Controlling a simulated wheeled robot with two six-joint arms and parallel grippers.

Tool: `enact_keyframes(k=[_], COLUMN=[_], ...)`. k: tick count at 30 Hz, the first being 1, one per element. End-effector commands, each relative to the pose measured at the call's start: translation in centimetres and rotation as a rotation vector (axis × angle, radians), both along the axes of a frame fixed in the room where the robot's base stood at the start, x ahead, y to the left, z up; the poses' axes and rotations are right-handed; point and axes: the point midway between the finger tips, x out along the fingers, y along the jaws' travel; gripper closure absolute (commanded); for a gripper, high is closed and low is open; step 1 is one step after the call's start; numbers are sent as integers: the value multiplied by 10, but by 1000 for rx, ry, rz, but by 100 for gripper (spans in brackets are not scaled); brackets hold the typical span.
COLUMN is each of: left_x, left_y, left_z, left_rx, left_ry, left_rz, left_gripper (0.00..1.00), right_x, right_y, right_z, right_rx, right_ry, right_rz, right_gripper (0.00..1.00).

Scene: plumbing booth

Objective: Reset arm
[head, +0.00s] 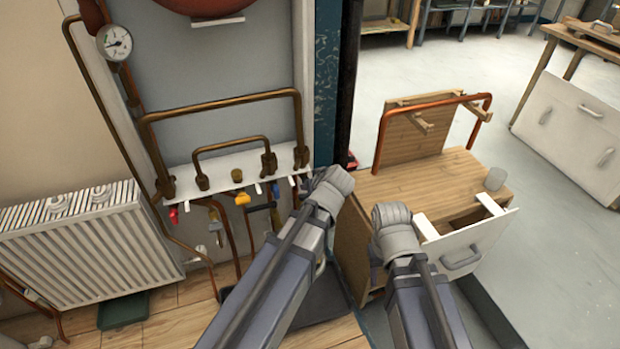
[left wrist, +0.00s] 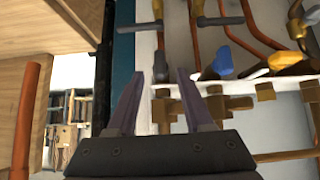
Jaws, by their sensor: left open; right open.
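My left arm (head: 282,268) comes up from the bottom of the head view, its wrist near the pipe shelf's right end and the cabinet's left edge; its fingers are hidden there. In the left wrist view my left gripper (left wrist: 160,82) is open, with nothing between its two fingers. Pipes and valves lie beyond them. My right arm (head: 425,305) rises in front of the wooden cabinet (head: 440,178), and my right gripper (head: 392,222) is over the cabinet's left front, beside the pulled-out drawer (head: 468,247). The right fingers are hard to make out; no held object shows.
A white shelf (head: 222,178) carries copper pipes and valves, with a blue-handled valve (left wrist: 281,61) near my left gripper. A radiator (head: 85,248) is at left. Open floor (head: 555,210) lies right.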

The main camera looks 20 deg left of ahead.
Motion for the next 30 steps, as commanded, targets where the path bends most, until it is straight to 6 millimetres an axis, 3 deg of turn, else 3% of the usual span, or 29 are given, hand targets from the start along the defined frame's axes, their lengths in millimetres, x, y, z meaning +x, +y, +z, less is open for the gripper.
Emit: enact_keyframes(k=[3,20,23,30], left_x=[-8,-13,-33,-123], left_y=[-5,-8,-18,-66], left_z=[12,8,-4,-41], left_rx=[0,3,20,38], left_ry=[0,21,126,558], left_rz=[-1,-12,-72,-419], left_gripper=[49,49,49,49], right_x=[0,0,0,0], right_y=[0,0,0,0], right_z=[11,10,10,10], right_rx=[2,2,2,2], right_ry=[1,1,1,1], right_rz=[-1,0,0,0], right_gripper=[51,51,51,51])
